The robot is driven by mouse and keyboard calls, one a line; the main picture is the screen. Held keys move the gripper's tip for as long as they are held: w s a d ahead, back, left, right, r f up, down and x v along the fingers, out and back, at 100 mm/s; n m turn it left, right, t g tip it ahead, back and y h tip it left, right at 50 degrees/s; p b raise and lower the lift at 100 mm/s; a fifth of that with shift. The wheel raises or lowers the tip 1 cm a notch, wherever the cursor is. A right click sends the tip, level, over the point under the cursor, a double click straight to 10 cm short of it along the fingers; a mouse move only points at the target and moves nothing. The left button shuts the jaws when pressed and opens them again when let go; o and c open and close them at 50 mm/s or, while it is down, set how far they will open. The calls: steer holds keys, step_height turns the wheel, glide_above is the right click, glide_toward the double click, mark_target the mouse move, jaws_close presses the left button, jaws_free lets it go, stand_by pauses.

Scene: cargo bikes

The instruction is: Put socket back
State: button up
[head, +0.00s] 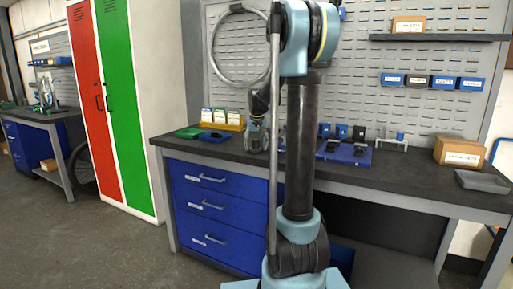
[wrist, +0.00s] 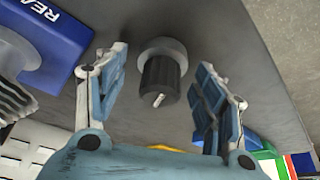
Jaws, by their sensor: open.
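A socket (wrist: 162,72), a dark ribbed cylinder with a wider grey end, is seen in the wrist view against the dark benchtop. It lies between the lines of my two fingers and appears a little beyond them, with no clear contact. My gripper (wrist: 163,60) is open and empty. In the head view my gripper (head: 255,150) hangs low over the workbench, left of my arm column, and the socket cannot be made out. A blue tray (head: 359,158) with dark pieces on it sits to the right on the bench.
In the wrist view a blue block with white lettering (wrist: 48,38) is close to my left finger. On the workbench (head: 420,172) are a green tray (head: 188,133), a yellow rack (head: 232,127), a cardboard box (head: 460,152) and a grey tray (head: 482,181). Pegboard stands behind.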

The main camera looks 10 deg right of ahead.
steer(key=v, duration=1.1)
steer(key=s+f, duration=0.8)
steer(key=s, duration=0.5)
steer(key=s+f+g, duration=0.1)
steer(key=s+f, duration=0.7)
steer(key=s, duration=0.5)
steer(key=s+f+n+g, duration=0.1)
steer(key=s+f, duration=0.7)
steer(key=s, duration=0.5)
steer(key=shift+s+d, duration=0.4)
steer(key=shift+d, duration=0.05)
